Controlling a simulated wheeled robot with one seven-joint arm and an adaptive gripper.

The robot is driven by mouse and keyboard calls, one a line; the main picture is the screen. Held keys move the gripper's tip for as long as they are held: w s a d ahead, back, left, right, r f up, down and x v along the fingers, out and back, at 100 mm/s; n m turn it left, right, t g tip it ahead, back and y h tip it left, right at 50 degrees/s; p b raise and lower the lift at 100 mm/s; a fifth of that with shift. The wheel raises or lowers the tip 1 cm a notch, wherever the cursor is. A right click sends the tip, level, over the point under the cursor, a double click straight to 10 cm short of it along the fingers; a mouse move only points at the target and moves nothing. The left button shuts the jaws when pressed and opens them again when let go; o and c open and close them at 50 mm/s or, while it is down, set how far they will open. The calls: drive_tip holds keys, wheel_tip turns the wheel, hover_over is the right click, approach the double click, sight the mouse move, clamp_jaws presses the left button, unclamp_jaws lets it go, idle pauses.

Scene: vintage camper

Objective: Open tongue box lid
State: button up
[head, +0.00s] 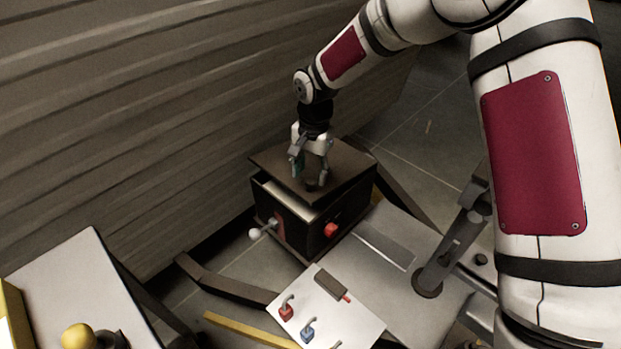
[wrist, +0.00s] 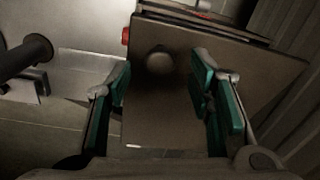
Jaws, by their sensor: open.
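The tongue box (head: 290,219) is a dark box on the grey trailer frame. Its brown lid (head: 350,163) sits slightly raised and skewed, with a pale gap showing under its front left edge. The lid fills the middle of the wrist view (wrist: 160,110), with a round knob (wrist: 160,61) on it. My gripper (head: 311,181) points down over the lid from above, around or just above the knob in the head view. In the wrist view its green-padded fingers (wrist: 166,85) are apart, with the knob between and beyond them. Contact with the knob cannot be told.
A red knob (head: 331,230) and a white-ended lever (head: 256,234) stick out of the box's sides. A white panel (head: 327,312) with small red and blue switches lies in front. A ribbed wall (head: 150,110) stands close behind on the left.

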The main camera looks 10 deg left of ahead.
drive_tip(key=shift+a+f, duration=0.1)
drive_tip(key=shift+f, duration=1.25)
drive_tip(key=shift+c, duration=0.4)
